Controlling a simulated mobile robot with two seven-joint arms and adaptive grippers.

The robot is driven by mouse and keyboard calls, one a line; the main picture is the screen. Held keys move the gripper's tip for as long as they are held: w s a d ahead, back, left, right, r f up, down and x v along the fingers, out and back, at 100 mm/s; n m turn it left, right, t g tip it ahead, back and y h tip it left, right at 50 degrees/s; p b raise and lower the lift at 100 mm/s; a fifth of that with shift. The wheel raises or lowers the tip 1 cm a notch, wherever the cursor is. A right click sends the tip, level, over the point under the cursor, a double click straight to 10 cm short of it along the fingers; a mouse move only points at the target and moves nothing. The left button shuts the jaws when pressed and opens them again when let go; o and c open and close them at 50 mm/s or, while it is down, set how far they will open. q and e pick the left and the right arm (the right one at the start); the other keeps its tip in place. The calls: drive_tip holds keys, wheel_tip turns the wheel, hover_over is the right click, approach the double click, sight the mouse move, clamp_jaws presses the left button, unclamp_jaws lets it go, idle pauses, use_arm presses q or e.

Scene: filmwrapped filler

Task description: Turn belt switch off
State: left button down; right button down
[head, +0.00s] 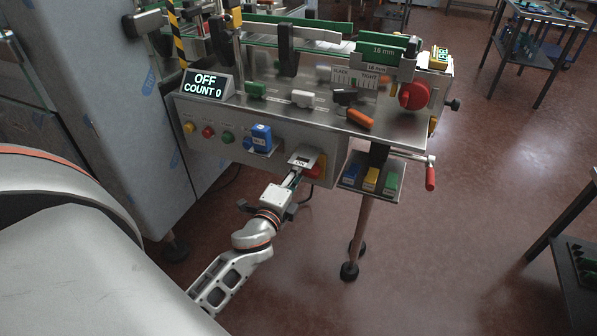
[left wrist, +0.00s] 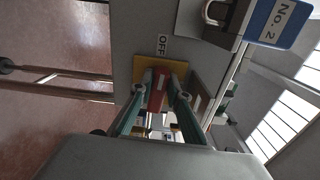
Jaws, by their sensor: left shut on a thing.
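The belt switch has a red handle on a yellow plate on the front panel of the machine. In the left wrist view the red handle (left wrist: 157,92) sits between my fingers, in front of the yellow plate (left wrist: 147,63), with an "OFF" label beside it. In the head view the red and yellow switch (head: 317,168) is partly hidden by my left gripper (head: 294,178) and by a small plate marked "ON" (head: 302,161). My left gripper is shut on the red handle. The display (head: 205,84) reads "OFF COUNT 0". My right gripper is not in view.
A blue padlock tag (head: 261,137) hangs left of the switch; it reads "No. 2" in the left wrist view (left wrist: 281,22). Coloured buttons (head: 208,132) sit further left. A shelf with coloured blocks (head: 371,180) and a red crank handle (head: 430,178) stick out at right.

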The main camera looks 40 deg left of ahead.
use_arm(q)
drive_tip(key=shift+f+n, duration=0.1)
drive_tip(key=shift+n, duration=0.5)
drive_tip(key=c, duration=1.9)
unclamp_jaws()
drive_tip(key=v, duration=1.2)
drive_tip(key=shift+d, duration=0.1)
